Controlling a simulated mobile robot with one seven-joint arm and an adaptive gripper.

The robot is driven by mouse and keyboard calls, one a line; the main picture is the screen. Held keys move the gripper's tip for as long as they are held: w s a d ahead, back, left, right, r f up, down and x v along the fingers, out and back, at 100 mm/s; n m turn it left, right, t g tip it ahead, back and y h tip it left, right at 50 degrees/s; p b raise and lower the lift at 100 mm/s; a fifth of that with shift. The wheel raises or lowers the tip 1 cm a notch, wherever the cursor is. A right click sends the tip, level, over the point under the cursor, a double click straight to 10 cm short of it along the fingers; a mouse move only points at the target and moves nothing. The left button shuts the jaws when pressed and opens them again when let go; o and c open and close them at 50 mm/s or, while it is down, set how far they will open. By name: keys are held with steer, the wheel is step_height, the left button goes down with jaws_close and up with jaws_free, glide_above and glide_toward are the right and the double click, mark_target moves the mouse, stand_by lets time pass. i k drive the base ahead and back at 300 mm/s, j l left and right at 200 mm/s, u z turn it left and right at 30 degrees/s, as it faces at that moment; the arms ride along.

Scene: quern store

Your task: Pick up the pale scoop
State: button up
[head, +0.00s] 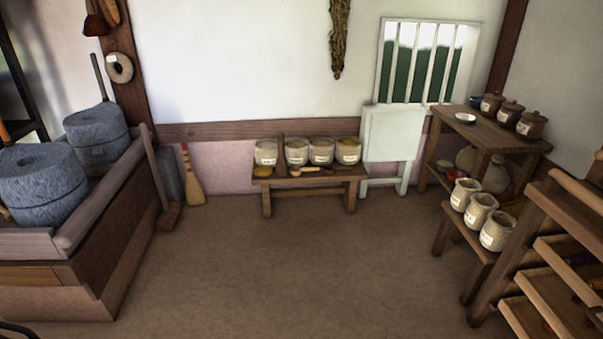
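A small pale scoop-like thing (310,169) lies on the low wooden bench (312,179) against the back wall, in front of the row of pale jars (321,152). It is small in the head view, so its exact shape and which way its handle points are hard to tell. A darker small utensil (328,170) lies just to its right. A yellow item (263,171) lies at the bench's left end. My gripper is not in view, so nothing shows of its state.
Stone querns (40,183) stand on a wooden stand at the left. A broom (192,180) leans on the back wall. A side table (470,130), a low bench with sacks (481,212) and a slatted rack (550,260) line the right. The middle floor is clear.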

mark_target(305, 171)
steer(key=u, duration=1.25)
steer(key=z, duration=1.4)
steer(key=i+l, duration=0.1)
steer(key=i, duration=1)
steer(key=i+l, duration=0.15)
steer(key=i, duration=0.35)
steer(key=i+u, duration=0.05)
